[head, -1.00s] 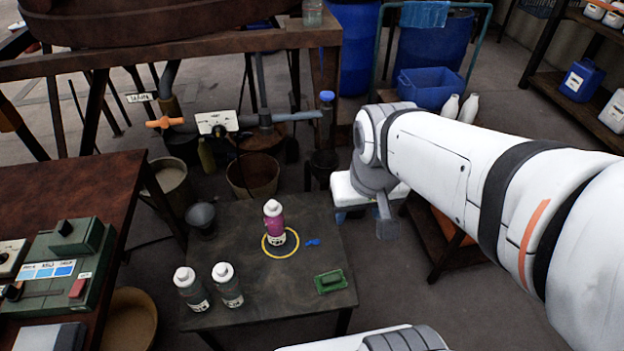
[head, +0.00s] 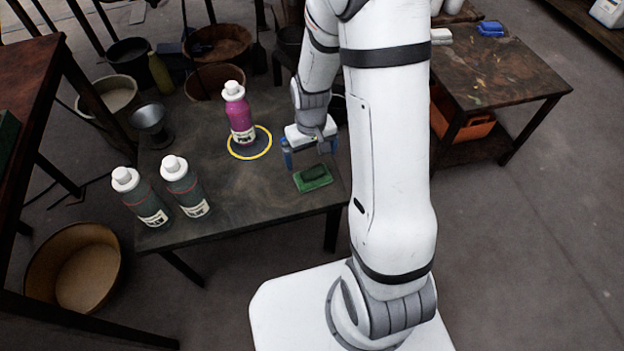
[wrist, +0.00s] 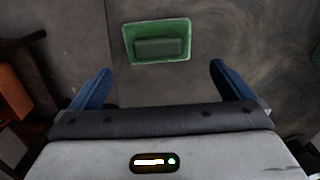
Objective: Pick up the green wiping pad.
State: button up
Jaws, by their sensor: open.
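The green wiping pad (head: 313,178) lies flat on the dark table near its right front edge, a raised green grip on its top. In the wrist view the pad (wrist: 157,41) is at the top centre, beyond the fingertips and roughly centred between them. My gripper (head: 307,158) hangs above the table just behind the pad, apart from it. In the wrist view my gripper (wrist: 161,78) has its two blue fingers spread wide with nothing between them.
A pink bottle (head: 239,118) stands within a yellow ring (head: 267,143) left of my gripper. Two dark bottles (head: 140,196) (head: 186,185) stand at the table's left front. A second table (head: 490,75) with blue items stands at the right.

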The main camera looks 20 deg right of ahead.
aim_at(313, 172)
jog(key=f+b, duration=0.1)
jog(key=f, duration=0.1)
jog(key=f+b, duration=0.1)
jog(key=f, duration=0.2)
jog(key=f+b, duration=0.1)
jog(key=f, duration=0.1)
jog(key=shift+s+d+f, duration=0.15)
jog(key=shift+s+f, duration=0.1)
jog(key=shift+s, duration=0.05)
jog(key=shift+r, duration=0.1)
jog(key=c, duration=0.7)
notch_tip(313, 172, up, 10)
jog(key=p, duration=0.4)
